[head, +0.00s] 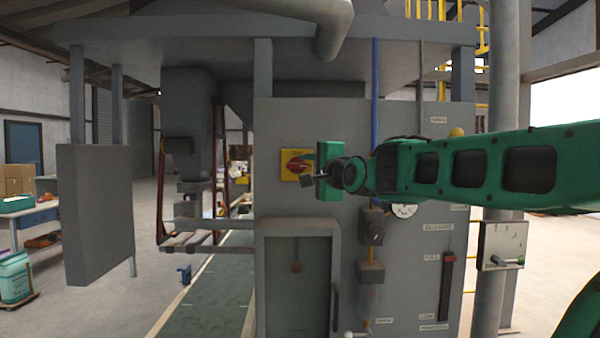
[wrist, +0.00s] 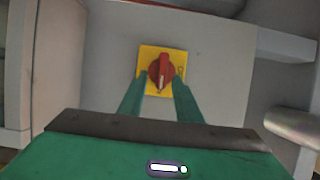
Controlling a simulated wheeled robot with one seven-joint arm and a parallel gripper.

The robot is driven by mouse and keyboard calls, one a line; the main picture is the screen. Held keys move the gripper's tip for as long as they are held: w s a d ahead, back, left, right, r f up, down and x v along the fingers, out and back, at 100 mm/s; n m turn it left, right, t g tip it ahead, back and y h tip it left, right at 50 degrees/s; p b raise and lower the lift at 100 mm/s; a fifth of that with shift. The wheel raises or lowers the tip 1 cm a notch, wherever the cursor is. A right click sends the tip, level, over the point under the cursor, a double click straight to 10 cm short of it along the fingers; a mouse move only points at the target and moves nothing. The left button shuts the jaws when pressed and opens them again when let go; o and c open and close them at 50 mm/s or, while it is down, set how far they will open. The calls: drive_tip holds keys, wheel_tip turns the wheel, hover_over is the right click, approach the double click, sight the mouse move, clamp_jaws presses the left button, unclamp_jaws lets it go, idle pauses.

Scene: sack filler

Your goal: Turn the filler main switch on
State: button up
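The filler main switch is a red rotary knob (wrist: 161,72) on a yellow square plate (wrist: 148,57), fixed to the grey cabinet wall. In the head view the yellow plate (head: 289,153) shows just left of my gripper (head: 305,171), which partly covers the red knob. In the wrist view my gripper's two green fingers (wrist: 161,82) reach toward the knob, one on each side of its lower part, with a gap between them. I cannot tell whether they touch it. A white mark shows at the knob's lower end.
A grey cabinet door with a dark window (head: 297,285) is below the switch. A gauge (head: 403,210), a red-handled slot lever (head: 446,285) and a grey box with a lever (head: 503,246) are to the right. A hanging grey panel (head: 95,215) is at left.

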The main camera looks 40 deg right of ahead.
drive_tip(key=v, duration=1)
drive_tip(key=shift+s, duration=0.15)
drive_tip(key=shift+f, duration=0.1)
drive_tip(key=s+f+n+g+y, duration=0.1)
drive_tip(key=s+f+n+g, duration=0.15)
drive_tip(key=f, duration=0.65)
drive_tip(key=s+f+n+g, duration=0.2)
drive_tip(key=f+n+g, duration=0.15)
drive_tip(key=f, duration=0.55)
drive_tip(key=s+f+n+g+y, duration=0.1)
drive_tip(key=s+f+n+g, duration=0.2)
drive_tip(key=f, duration=0.6)
drive_tip(key=s+a+f+n+g+y, duration=0.1)
drive_tip(key=s+a+f+n+g, duration=0.1)
drive_tip(key=s+f+g, duration=0.2)
drive_tip(key=s+a+f+n+g, duration=0.3)
drive_tip(key=s+f, duration=0.5)
drive_tip(key=s, duration=0.4)
drive_tip(key=shift+s+a+g+y, duration=0.3)
drive_tip(key=shift+g+y, duration=0.1)
drive_tip(key=shift+g, duration=0.4)
drive_tip(key=shift+f, duration=0.1)
